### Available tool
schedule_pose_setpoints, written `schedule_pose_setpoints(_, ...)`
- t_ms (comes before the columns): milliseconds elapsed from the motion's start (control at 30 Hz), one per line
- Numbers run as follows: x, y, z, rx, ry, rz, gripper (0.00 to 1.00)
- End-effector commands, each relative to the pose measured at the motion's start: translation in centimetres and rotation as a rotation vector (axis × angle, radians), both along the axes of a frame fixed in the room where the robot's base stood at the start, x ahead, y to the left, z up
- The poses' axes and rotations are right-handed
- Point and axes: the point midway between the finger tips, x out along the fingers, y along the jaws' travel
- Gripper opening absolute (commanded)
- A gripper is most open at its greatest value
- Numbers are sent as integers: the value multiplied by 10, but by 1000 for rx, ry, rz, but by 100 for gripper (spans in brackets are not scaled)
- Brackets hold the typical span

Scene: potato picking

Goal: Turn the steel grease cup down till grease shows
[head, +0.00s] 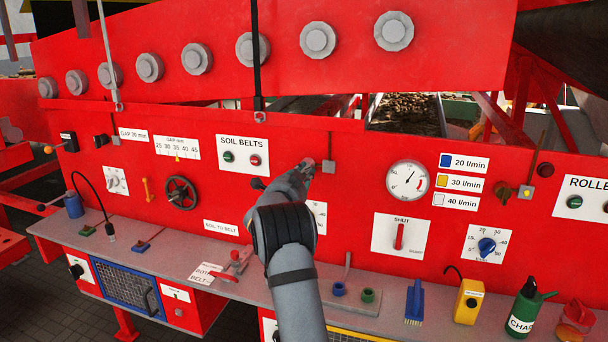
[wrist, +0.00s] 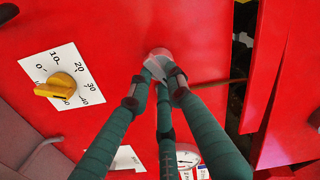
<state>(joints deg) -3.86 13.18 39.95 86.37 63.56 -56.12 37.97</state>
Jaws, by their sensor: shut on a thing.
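I cannot make out any grease at the cup in either view.
A grey block (head: 328,166) with a rod sits just right of my gripper. A yellow dial knob (wrist: 62,85) is left of the fingers in the wrist view. A pressure gauge (head: 408,180) and red SHUT handle (head: 399,236) are further right. The shelf below holds tools and bottles.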

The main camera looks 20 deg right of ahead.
Motion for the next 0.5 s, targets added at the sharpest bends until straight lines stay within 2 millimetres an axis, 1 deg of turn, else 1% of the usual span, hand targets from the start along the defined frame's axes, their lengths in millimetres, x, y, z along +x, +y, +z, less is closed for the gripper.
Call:
schedule_pose_setpoints(267, 0, 1, -7, 63, -61, 2, 0)
schedule_pose_setpoints(500, 1, 2, -11, 196, -187, 2, 0)
